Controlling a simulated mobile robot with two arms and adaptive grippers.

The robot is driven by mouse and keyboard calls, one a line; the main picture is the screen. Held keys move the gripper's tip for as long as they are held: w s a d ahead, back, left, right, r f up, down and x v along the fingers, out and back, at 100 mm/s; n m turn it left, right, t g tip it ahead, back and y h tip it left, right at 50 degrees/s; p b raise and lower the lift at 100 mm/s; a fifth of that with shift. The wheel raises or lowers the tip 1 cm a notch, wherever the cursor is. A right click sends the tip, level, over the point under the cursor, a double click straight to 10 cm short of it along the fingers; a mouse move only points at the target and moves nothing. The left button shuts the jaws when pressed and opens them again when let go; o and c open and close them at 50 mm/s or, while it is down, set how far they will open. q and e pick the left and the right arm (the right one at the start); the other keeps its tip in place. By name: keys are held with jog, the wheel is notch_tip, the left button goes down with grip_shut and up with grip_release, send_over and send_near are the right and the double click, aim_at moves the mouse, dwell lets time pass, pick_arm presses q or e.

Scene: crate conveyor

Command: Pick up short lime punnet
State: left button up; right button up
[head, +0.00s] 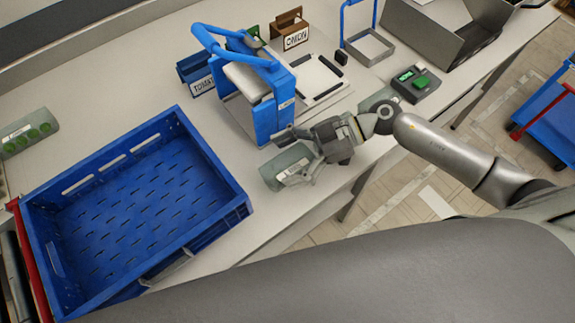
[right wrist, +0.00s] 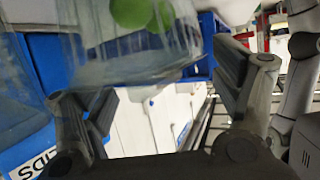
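A clear punnet (head: 284,167) lies on the table just right of the blue crate, beside the blue-framed device. My right gripper (head: 292,158) is at this punnet, with its fingers spread towards it and partly covering it. In the right wrist view, a clear punnet with green limes (right wrist: 135,45) fills the top, and my fingers (right wrist: 165,100) stand wide apart. Whether they touch it, I cannot tell. Another punnet with several limes (head: 28,138) lies at the far left. A further pale punnet (head: 378,99) is partly hidden behind my right wrist. My left gripper is not in view.
An empty blue crate (head: 215,203) takes up the left front. The blue-framed device (head: 273,118) stands close behind my right gripper. Tomato (head: 197,75) and onion (head: 291,37) boxes, a scale (head: 416,84) and a grey bin (head: 430,35) stand farther back.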

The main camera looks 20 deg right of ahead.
jog(key=c, duration=1)
jog(key=shift+c, duration=0.2)
